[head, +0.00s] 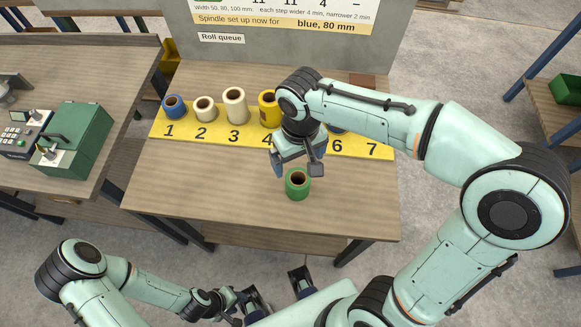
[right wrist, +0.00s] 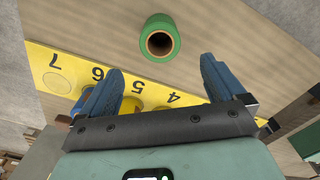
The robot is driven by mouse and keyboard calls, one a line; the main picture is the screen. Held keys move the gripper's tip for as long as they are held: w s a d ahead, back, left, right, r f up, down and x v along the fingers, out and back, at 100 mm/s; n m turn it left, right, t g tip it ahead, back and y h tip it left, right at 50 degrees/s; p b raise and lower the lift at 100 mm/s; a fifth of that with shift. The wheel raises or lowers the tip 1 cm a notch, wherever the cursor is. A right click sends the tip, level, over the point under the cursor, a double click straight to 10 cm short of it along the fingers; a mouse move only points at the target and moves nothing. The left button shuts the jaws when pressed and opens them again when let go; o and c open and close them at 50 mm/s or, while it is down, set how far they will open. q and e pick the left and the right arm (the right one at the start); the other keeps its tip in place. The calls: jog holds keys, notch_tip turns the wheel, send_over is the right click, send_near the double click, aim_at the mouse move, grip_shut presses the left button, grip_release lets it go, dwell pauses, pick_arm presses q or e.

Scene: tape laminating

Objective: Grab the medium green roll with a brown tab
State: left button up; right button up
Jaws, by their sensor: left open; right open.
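A green roll (head: 298,184) with a brown core stands upright on the table in front of the numbered yellow strip, near number 4 to 5. It also shows in the right wrist view (right wrist: 159,38), beyond the open fingertips. I cannot make out a brown tab on it. My right gripper (head: 295,164) is open and empty, above and just behind the green roll, not touching it; in the right wrist view its blue fingers (right wrist: 160,80) are spread apart. My left gripper (head: 275,300) is open and empty, low in the head view, in front of the table.
The yellow strip (head: 222,139) carries a blue roll (head: 174,107), two cream rolls (head: 205,109) (head: 235,105) and a yellow roll (head: 267,108) at 1 to 4. My right arm hides part of it. A sign board (head: 230,60) stands behind. The table's left front (head: 190,185) is clear.

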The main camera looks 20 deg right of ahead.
jog(key=b, duration=0.1)
send_over(298, 184)
jog(key=s, duration=0.2)
jog(key=f, duration=0.6)
jog(key=shift+w+a+f, duration=0.15)
jog(key=shift+a+f, duration=0.05)
jog(key=shift+a, duration=0.2)
jog(key=shift+a+f+b, duration=0.1)
jog(key=shift+f+b, duration=0.3)
jog(key=shift+f, duration=2.7)
pick_arm(q)
jog(key=shift+s+f, duration=0.25)
jog(key=shift+f, duration=0.25)
jog(key=shift+s+f, duration=0.2)
jog(key=shift+f, duration=0.25)
pick_arm(e)
jog(key=c, duration=1.2)
jog(key=shift+o, duration=0.2)
jog(key=shift+r, duration=0.1)
